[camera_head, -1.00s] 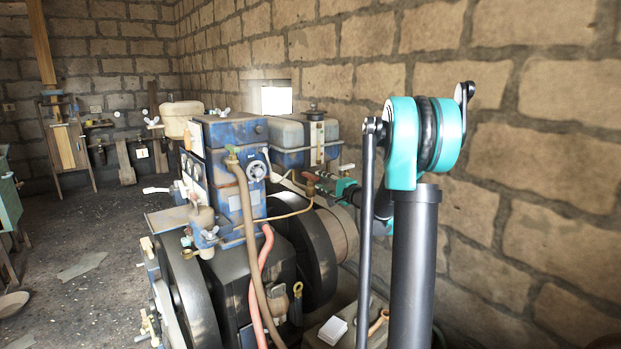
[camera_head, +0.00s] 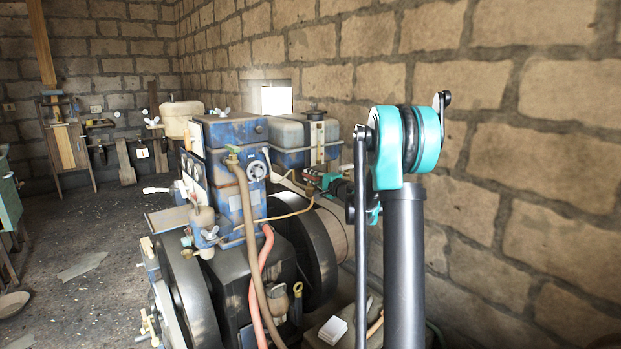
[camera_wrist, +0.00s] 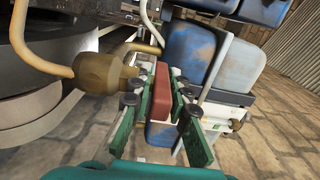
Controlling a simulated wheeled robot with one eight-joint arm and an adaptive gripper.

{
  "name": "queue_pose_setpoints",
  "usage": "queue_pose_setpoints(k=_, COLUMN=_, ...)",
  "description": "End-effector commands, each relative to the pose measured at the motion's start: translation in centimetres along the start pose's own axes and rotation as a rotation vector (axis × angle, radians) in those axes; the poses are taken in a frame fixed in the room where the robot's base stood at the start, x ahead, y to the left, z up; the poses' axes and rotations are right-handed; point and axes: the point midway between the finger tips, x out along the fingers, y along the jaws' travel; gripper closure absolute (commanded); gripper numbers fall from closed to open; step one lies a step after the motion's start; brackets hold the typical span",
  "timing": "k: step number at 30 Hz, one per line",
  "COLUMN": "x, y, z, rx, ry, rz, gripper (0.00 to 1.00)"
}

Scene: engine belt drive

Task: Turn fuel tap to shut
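The fuel tap is a brassy body (camera_wrist: 105,74) at the left of the wrist view with a dull red lever (camera_wrist: 160,95) beside it. My gripper (camera_wrist: 163,92) has its two green fingers on either side of the red lever. The fingers look spread, with the lever between them; any contact with the pads is hard to judge. In the head view my gripper (camera_head: 318,179) is at the tap, below the grey fuel tank (camera_head: 290,132). There the fingers and my forearm hide most of the lever.
The blue engine block (camera_head: 226,170) and a flywheel (camera_head: 318,250) stand close to the left of my arm. A thin brass pipe (camera_head: 290,212) runs from the tap. The stone wall (camera_head: 480,190) is close on the right.

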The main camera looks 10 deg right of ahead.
Motion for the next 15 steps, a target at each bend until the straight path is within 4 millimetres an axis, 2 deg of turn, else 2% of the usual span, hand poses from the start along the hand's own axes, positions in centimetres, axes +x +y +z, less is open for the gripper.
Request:
queue_pose_setpoints(k=1, x=-0.01, y=0.0, z=0.0, rx=0.0, ry=0.0, rz=0.0, gripper=0.93)
queue_pose_setpoints(k=3, x=-0.02, y=0.0, z=0.0, rx=0.0, ry=0.0, rz=0.0, gripper=1.0)
queue_pose_setpoints(k=15, x=-0.04, y=0.03, z=0.05, rx=-0.001, ry=0.032, rz=0.0, gripper=1.0)
